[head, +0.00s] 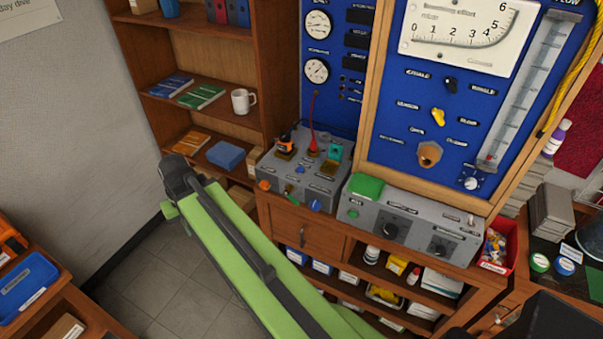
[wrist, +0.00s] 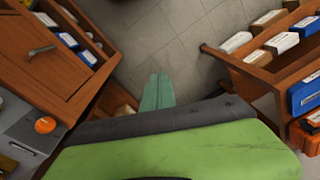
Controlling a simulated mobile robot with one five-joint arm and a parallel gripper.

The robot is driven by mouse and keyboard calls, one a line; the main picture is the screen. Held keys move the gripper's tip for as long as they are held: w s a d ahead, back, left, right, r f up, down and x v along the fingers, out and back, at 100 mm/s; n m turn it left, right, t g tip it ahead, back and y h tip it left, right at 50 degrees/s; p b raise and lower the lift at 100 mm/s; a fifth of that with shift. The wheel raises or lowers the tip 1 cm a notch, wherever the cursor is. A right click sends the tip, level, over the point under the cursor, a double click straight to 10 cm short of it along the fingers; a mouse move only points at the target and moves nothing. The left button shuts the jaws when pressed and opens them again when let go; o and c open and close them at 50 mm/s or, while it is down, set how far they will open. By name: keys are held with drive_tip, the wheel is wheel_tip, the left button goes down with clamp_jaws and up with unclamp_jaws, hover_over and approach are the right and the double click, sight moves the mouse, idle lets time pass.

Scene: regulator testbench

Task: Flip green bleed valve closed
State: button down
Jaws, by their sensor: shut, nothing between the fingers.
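A grey control box (head: 330,190) stands on the wooden bench in the head view. Its front has an orange knob (head: 264,185), a small green lever (head: 290,198), which looks like the bleed valve, and a blue knob (head: 315,205). The lever is too small to tell its exact angle. In the wrist view my gripper (wrist: 157,90) is shut and empty, its teal fingers together above the floor. The box's orange knob (wrist: 45,125) shows at the lower left there, apart from the fingers. The green lever cannot be made out in that view.
A second grey box (head: 410,220) with black knobs stands right of the first, beneath a blue gauge panel (head: 390,140). A bookshelf (head: 215,90) stands behind. Tiled floor (wrist: 165,45) lies clear between the bench and another wooden shelf unit (wrist: 245,75).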

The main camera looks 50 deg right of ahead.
drive_tip(key=s+d+r+m+t+y, duration=0.1)
drive_tip(key=s+d+r+m, duration=0.15)
drive_tip(key=d, duration=0.85)
drive_tip(key=s+d+r+m+t+y, duration=0.1)
drive_tip(key=s+d+m+y, duration=0.2)
drive_tip(key=d, duration=0.7)
drive_tip(key=m+t, duration=0.4)
drive_tip(key=m, duration=0.3)
approach(292, 199)
drive_tip(key=v, duration=0.8)
drive_tip(key=shift+w+a+f+h, duration=0.15)
drive_tip(key=shift+a+h, duration=0.1)
drive_tip(key=shift+h, duration=0.15)
drive_tip(key=b+x, duration=0.3)
drive_tip(key=x, duration=0.1)
drive_tip(key=b+x, duration=0.4)
drive_tip(key=x, duration=0.1)
drive_tip(key=b+x, duration=0.4)
drive_tip(key=shift+f, duration=0.45)
drive_tip(key=shift+a+f, duration=0.15)
drive_tip(key=shift+a, duration=0.05)
